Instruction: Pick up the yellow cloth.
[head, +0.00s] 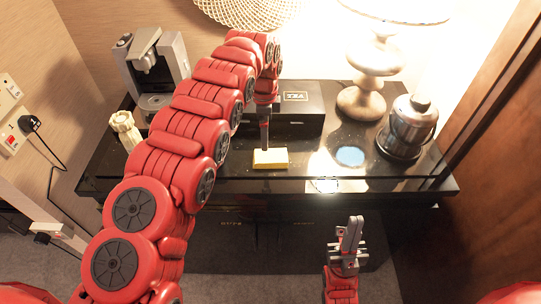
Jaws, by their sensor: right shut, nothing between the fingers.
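The yellow cloth (270,158) looks like a small folded block. It lies on the black counter (225,184) near its front edge. My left arm comes in from the left and arches over the counter. My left gripper (265,148) points down right at the cloth's back edge. I cannot tell whether it touches the cloth or whether its fingers are open. My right gripper (352,224) is shut and empty, pointing up in front of the counter, lower and right of the cloth.
A coffee machine (153,62) and a cream-coloured object (124,128) stand at the left. A black tea box (296,97) is behind the cloth. A lamp (372,68) and a metal kettle (408,126) stand at the right. The counter's front right is mostly clear.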

